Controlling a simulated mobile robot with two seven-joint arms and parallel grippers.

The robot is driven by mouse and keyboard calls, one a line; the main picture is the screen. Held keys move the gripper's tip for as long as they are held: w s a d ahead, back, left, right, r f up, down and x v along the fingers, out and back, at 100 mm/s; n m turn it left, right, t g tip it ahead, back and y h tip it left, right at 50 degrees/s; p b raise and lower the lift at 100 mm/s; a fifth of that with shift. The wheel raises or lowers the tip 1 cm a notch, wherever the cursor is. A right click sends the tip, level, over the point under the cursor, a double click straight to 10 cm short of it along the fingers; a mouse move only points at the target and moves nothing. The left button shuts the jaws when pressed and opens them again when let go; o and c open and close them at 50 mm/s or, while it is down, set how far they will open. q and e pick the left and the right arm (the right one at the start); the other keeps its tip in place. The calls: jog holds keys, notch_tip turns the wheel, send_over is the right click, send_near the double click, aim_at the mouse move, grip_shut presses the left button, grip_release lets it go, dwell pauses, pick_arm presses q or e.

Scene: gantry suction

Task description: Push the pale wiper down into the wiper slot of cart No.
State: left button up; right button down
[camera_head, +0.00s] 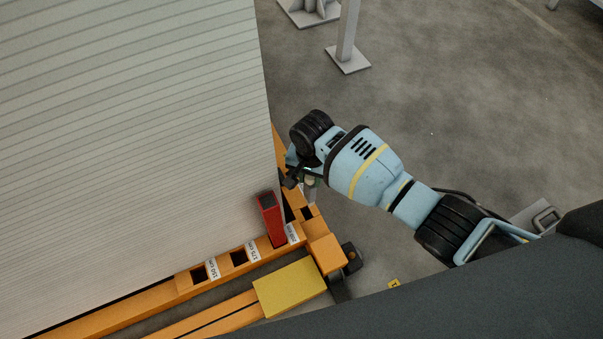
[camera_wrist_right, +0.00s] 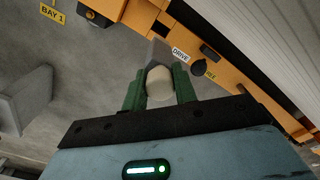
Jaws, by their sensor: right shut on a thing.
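My right gripper (camera_head: 302,182) is at the corner of the orange cart (camera_head: 322,246), beside the tall pale stack. In the right wrist view its green fingers (camera_wrist_right: 160,90) are shut on the rounded pale end of the wiper (camera_wrist_right: 160,80); a grey block-like part shows just beyond it. In the head view only a bit of the pale wiper (camera_head: 311,194) shows below the gripper. A dark opening (camera_head: 307,213) in the cart lies just below it; I cannot tell whether the wiper's lower end is in a slot. My left gripper is not in view.
A red block (camera_head: 270,219) stands upright in the cart beside the stack (camera_head: 140,130). Open square slots (camera_head: 199,275) with length labels run along the cart's edge. A yellow plate (camera_head: 290,287) lies nearer.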

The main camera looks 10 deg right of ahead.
aim_at(307, 191)
jog(key=shift+s+a+f, duration=0.15)
jog(key=shift+a+f, duration=0.05)
jog(key=shift+f, duration=0.5)
jog(key=shift+s+a+f, duration=0.15)
jog(key=shift+a+f, duration=0.05)
jog(key=shift+f, duration=0.5)
jog(key=shift+r, duration=0.1)
notch_tip(307, 191, down, 3)
jog(key=shift+s+f+b, duration=0.1)
jog(key=shift+f+b, duration=0.05)
jog(key=shift+b, duration=0.4)
jog(key=shift+f, duration=0.45)
